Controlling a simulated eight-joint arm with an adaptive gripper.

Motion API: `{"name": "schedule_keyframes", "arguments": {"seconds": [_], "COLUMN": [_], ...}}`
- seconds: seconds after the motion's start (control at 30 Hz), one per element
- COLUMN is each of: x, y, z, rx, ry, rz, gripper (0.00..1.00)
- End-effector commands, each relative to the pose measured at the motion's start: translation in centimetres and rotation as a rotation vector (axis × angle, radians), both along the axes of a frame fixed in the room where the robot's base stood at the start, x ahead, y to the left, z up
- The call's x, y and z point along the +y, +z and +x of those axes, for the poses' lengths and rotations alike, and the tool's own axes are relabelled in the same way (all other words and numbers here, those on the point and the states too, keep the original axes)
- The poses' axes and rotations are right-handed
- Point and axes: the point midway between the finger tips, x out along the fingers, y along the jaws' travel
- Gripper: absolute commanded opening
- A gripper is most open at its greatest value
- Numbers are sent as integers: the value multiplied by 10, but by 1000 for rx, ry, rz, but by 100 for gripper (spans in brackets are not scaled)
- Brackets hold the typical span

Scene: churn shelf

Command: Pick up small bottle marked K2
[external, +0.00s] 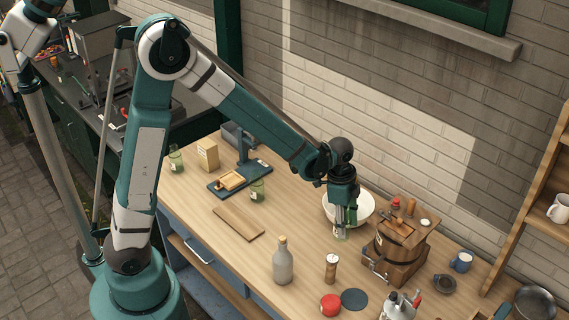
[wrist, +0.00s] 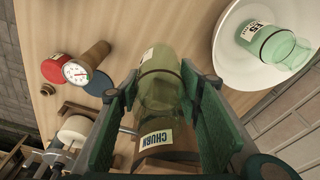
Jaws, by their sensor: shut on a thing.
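My gripper (external: 345,212) points down beside the white bowl (external: 362,207), left of the wooden churn (external: 401,262). In the wrist view my gripper (wrist: 160,105) is shut on a small clear green bottle (wrist: 160,70), with a finger on each side. The bottle's pale label faces partly away and I cannot read its mark. In the external view only a small part of this bottle (external: 340,233) shows below the fingers; I cannot tell whether it touches the table. Two similar green bottles stand at the back left (external: 176,162) and by the press (external: 257,191).
Another green bottle (wrist: 265,42) lies in the bowl. The churn's label (wrist: 155,138) shows close to my fingers. A grey corked bottle (external: 283,264), a wooden thermometer post (external: 331,268) and a red round object (external: 330,304) stand nearer the front edge. A board (external: 238,222) lies left.

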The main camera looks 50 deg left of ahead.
Motion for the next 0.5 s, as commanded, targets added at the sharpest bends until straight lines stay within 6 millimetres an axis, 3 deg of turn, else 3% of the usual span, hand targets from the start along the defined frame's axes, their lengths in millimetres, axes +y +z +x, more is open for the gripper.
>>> {"name": "schedule_keyframes", "arguments": {"seconds": [0.2, 0.5], "x": [0, 0], "y": [12, 13], "z": [0, 0], "rx": [0, 0], "ry": [0, 0], "rz": [0, 0], "gripper": [21, 21]}}
